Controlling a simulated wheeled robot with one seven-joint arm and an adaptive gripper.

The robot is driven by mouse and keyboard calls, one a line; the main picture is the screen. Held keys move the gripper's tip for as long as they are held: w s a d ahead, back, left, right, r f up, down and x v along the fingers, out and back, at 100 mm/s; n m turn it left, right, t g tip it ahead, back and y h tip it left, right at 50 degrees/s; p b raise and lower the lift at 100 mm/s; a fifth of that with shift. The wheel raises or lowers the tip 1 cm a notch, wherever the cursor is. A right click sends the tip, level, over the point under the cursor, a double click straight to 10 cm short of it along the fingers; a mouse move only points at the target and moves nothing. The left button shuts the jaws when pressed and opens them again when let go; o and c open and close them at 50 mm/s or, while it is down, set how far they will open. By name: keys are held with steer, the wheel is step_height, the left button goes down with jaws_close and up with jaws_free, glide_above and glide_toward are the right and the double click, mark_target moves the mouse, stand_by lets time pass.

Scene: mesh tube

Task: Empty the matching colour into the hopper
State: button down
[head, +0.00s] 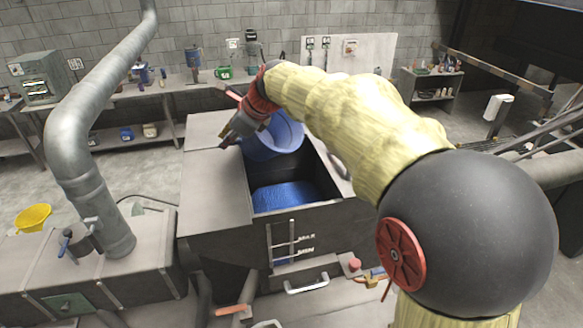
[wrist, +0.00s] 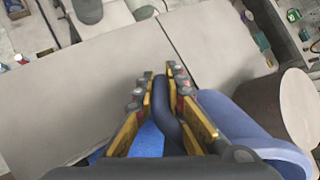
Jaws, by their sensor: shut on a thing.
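A blue bucket (head: 283,137) hangs over the open mouth of the dark grey hopper (head: 330,222). It looks tilted, and I cannot tell whether anything is left inside it. Bright blue material (head: 290,196) lies in the hopper, below the bucket. My gripper (head: 230,138) is at the bucket's left side, over the hopper's left top panel. In the wrist view my gripper (wrist: 160,92) is shut on a dark blue bar-like part of the bucket, and the bucket's wall (wrist: 232,120) shows to the right. The bright blue material (wrist: 149,142) shows beneath the fingers. My arm hides part of the hopper's right side.
A yellow container (head: 33,217) stands at the far left. A large grey pipe (head: 75,130) rises left of the hopper. A bench (head: 170,85) with small items, including a green mug (head: 223,73), runs along the back wall. Floor is clear between bench and hopper.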

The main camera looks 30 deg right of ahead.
steer(key=g, duration=0.1)
steer(key=a, duration=0.1)
steer(key=g+h, duration=0.1)
steer(key=shift+w+a+f+m+g, duration=0.25)
steer(key=shift+w+f+m+g, duration=0.05)
steer(key=shift+m, duration=0.1)
steer(key=shift+a+f+g+h+p, duration=0.15)
steer(key=shift+a+g+h+p, duration=0.2)
steer(key=shift+g, duration=0.35)
steer(key=shift+a+f+m+g+h, duration=0.25)
steer(key=shift+f+g, duration=0.3)
steer(key=shift+a+f+m+g+h, duration=0.2)
steer(key=shift+f+m+g, duration=0.05)
steer(key=shift+f+g, duration=0.3)
steer(key=shift+s+a+g+h, duration=0.2)
steer(key=shift+g+h, duration=0.1)
steer(key=shift+g, duration=0.5)
